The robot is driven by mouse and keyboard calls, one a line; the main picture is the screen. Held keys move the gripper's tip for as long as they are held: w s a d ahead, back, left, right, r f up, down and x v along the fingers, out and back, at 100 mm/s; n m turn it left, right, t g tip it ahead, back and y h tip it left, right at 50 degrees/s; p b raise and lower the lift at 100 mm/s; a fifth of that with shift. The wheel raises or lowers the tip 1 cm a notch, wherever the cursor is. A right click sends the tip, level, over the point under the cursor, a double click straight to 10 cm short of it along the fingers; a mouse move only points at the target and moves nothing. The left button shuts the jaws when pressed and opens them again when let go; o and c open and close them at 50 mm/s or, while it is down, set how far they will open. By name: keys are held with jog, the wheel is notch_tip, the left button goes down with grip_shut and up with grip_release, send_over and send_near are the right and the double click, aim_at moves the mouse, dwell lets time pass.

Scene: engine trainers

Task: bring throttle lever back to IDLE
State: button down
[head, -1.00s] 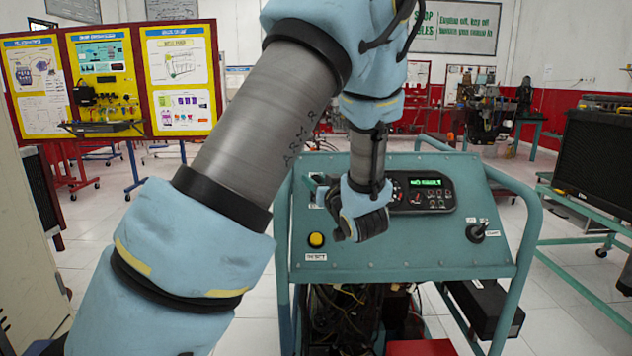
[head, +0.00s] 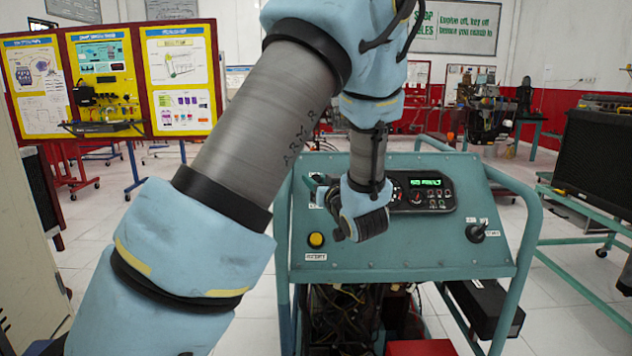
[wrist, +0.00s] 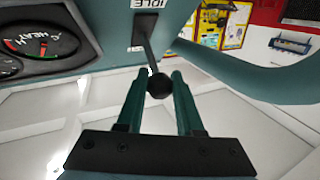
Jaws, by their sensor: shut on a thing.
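The throttle lever (wrist: 146,55) shows in the wrist view as a thin dark rod with a round black knob (wrist: 158,86).
The console panel (head: 420,245) carries a gauge cluster with a lit green display (head: 426,182), a yellow button (head: 316,239) at lower left and a key switch (head: 476,232) at right. A tubular rail (wrist: 245,75) curves close to my gripper in the wrist view.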

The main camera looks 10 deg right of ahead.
dwell(0.4)
jog(key=b, duration=0.1)
jog(key=f+t+b, duration=0.1)
jog(key=b, duration=0.1)
jog(key=shift+s+f+b, duration=0.2)
jog(key=shift+f+b, duration=0.05)
jog(key=shift+b, duration=0.05)
jog(key=f+n+t+b, duration=0.1)
jog(key=b, duration=0.3)
jog(key=s+n+t+y+b, duration=0.1)
jog(key=t+b, duration=0.1)
jog(key=b, duration=0.3)
jog(key=shift+a+f, duration=0.15)
jog(key=shift+f, duration=0.25)
jog(key=shift+y+b, duration=0.3)
jog(key=shift+b, duration=0.3)
jog(key=shift+t, duration=0.3)
jog(key=c, duration=0.5)
grip_release()
jog(key=shift+r, duration=0.1)
jog(key=shift+c, duration=0.2)
